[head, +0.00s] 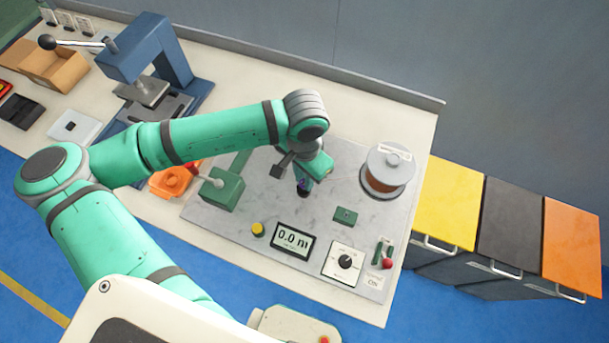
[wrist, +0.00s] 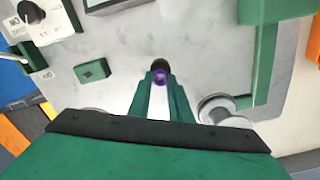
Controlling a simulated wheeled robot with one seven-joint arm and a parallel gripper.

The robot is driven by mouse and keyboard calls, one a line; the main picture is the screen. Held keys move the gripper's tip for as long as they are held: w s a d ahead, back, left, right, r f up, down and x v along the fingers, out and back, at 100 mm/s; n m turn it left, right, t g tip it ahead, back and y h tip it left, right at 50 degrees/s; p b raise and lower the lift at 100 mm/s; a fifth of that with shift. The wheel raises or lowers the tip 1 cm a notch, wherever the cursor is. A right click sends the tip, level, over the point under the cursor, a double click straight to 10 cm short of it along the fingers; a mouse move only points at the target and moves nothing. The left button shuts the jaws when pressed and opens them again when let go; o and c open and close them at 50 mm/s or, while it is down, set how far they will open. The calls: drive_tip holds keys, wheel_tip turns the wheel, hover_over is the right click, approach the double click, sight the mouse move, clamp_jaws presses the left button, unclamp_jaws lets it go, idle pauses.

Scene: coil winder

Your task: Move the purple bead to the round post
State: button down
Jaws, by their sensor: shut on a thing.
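My gripper (head: 303,186) points down over the grey machine plate, left of the copper-coloured wire spool. In the wrist view its two green fingers (wrist: 160,84) are shut on the purple bead (wrist: 160,77), which shows between the fingertips. A small dark round shape (wrist: 158,65) sits right at the bead; I cannot tell whether it is a fingertip pad or part of the plate. A grey round-topped piece (wrist: 222,108) stands to the right of the fingers in the wrist view; I cannot tell if it is the round post. My arm hides part of the plate in the head view.
The grey plate (head: 282,218) holds a green block (head: 224,190), a small green box (head: 345,216), a length display (head: 294,241), a dial (head: 345,262) and the wire spool (head: 388,172). A blue press (head: 150,60) stands back left. Coloured bins (head: 448,205) stand right of the bench.

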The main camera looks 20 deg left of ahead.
drive_tip(key=shift+f, duration=1.1)
drive_tip(key=c, duration=1.5)
unclamp_jaws()
drive_tip(key=shift+c, duration=0.2)
drive_tip(key=shift+r, duration=0.15)
wheel_tip(320, 180, up, 11)
drive_tip(key=shift+f, duration=0.2)
